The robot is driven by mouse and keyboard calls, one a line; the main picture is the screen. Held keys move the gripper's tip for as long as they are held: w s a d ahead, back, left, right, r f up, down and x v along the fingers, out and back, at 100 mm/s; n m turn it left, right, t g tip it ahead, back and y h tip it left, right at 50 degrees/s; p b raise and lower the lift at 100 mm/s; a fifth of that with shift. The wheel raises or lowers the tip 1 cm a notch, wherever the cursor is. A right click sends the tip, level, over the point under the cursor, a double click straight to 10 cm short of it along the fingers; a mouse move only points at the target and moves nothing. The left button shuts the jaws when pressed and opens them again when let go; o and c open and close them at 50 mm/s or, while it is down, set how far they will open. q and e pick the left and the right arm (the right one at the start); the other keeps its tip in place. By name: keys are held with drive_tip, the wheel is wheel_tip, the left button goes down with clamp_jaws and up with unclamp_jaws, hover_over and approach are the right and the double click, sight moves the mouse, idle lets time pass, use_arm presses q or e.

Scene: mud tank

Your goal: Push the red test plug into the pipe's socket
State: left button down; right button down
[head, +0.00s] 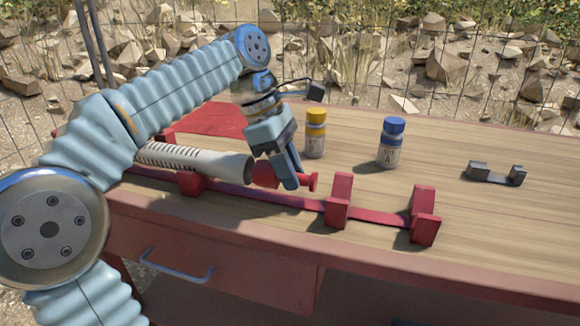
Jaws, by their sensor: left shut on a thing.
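The red test plug (264,175) lies along the pipe's line, at the pipe's right end. My left gripper (290,178) is shut on the plug from above; its knob end shows to the right of the fingers. The grey-white pipe (197,160) rests on the red rack (255,193), with its wide socket end (238,167) facing the plug. The plug's left end is close to the socket's mouth; I cannot tell whether it is touching or inside. My right gripper is not in view.
A yellow-capped bottle (315,135) and a blue-capped bottle (390,145) stand behind the rack. A small dark metal bracket (494,175) lies at the right. Two red rack posts (339,200) stand right of the plug. A red mat (208,119) lies behind the pipe.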

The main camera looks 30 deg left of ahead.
sight(259, 161)
use_arm(q)
drive_tip(key=shift+p, duration=0.3)
idle(0.5)
drive_tip(key=shift+a, duration=0.1)
drive_tip(key=shift+s+a+p, duration=0.2)
drive_tip(key=shift+a+p, duration=0.05)
drive_tip(key=shift+a, duration=0.6)
drive_tip(key=shift+s+a+p, duration=0.25)
drive_tip(key=shift+a, duration=0.6)
drive_tip(key=shift+s+a+p, duration=0.2)
drive_tip(key=shift+a+p, duration=0.05)
drive_tip(key=shift+a, duration=0.6)
drive_tip(key=c, duration=0.9)
unclamp_jaws()
drive_tip(key=shift+a+r, duration=0.1)
drive_tip(key=shift+r, duration=0.25)
drive_tip(key=p+v, duration=0.2)
drive_tip(key=v, duration=0.8)
drive_tip(key=shift+f, duration=0.1)
drive_tip(key=shift+a+r, duration=0.3)
drive_tip(key=shift+r, duration=0.3)
drive_tip(key=shift+s, duration=0.1)
